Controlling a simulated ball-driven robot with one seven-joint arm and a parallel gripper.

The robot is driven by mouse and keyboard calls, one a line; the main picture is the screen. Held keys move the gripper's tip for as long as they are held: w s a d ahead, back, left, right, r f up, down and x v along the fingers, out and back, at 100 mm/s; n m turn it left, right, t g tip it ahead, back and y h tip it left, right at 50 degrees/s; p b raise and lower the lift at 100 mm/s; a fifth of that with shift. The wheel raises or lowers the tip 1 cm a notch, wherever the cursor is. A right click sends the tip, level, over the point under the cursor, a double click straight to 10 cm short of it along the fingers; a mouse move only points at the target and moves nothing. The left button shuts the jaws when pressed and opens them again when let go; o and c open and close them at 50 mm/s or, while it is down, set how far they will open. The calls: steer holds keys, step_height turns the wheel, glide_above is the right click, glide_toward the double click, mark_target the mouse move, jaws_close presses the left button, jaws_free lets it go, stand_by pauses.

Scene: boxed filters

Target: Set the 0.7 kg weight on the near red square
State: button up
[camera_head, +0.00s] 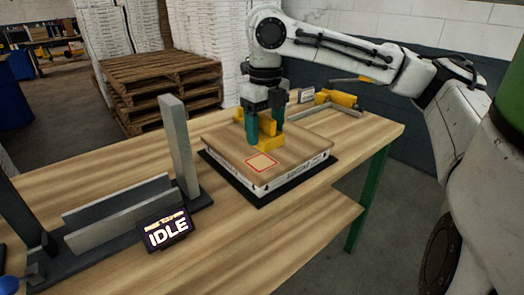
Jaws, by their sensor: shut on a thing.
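The near red square (262,163) is outlined on the wooden board (305,147), which lies on a white filter box (305,172). The square is bare. My gripper (266,130) points down over the board, beyond the near red square, with teal fingertips shut on a yellow weight (269,144). The fingers hide part of the weight. I cannot tell whether its foot touches the board or hangs just above it. No mass marking on it is readable.
The box stands on a black mat (262,203). More yellow weights (342,98) sit by a grey tray (355,116) at the back right. A grey fixture with an upright post (178,145) and a display reading IDLE (167,232) stand left. The bench front is clear.

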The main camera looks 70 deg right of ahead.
steer(key=w+d+f, duration=0.1)
steer(key=f, duration=0.1)
steer(key=w+d+f, duration=0.1)
steer(key=d+f, duration=0.1)
steer(key=w+d+f, duration=0.1)
steer(key=d+f, duration=0.1)
steer(key=shift+d, duration=0.15)
steer(key=shift+d+f, duration=0.2)
steer(key=shift+f, duration=1.55)
steer(key=shift+f, duration=0.15)
steer(key=o, duration=1.7)
steer(key=shift+c, duration=0.2)
step_height(320, 180, up, 12)
